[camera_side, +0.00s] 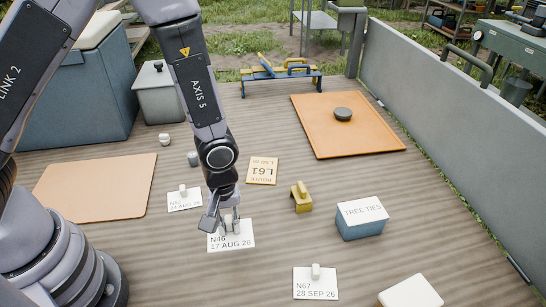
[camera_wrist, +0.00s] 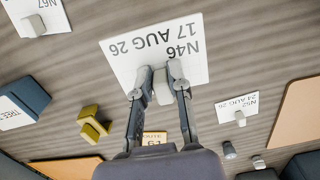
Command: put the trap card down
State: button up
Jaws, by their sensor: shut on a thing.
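The trap card marked N46, 17 AUG 26 (camera_side: 240,243) is a white card with a small grey grip block on top. My gripper (camera_side: 230,222) points down over it, its two fingers closed on the block. In the wrist view the fingertips (camera_wrist: 161,82) stand on either side of the block, and the card (camera_wrist: 120,62) spreads out beyond them. The card looks level and low over the wooden deck; I cannot tell whether it touches the boards. Similar cards lie apart from it: N52 (camera_side: 184,203) behind left and N67 (camera_side: 316,287) in front right.
A yellow block (camera_side: 301,201) and the TREE TIES box (camera_side: 360,222) stand to the right. A route card (camera_side: 262,171) lies behind. A tan mat (camera_side: 95,187) is at left, an orange mat (camera_side: 370,137) at back right. Bare deck lies between N46 and N67.

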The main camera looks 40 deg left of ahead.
jog(key=w+a+n, duration=0.3)
jog(key=a, duration=0.5)
jog(key=w+a+n, duration=0.3)
jog(key=a, duration=0.5)
jog(key=n, duration=1.2)
send_over(98, 186)
notch_tip(98, 186, down, 8)
jog(key=shift+d+r, duration=0.1)
jog(key=shift+f, duration=0.25)
jog(key=shift+f, duration=0.1)
jog(key=o, duration=0.7)
jog(key=shift+o, duration=0.2)
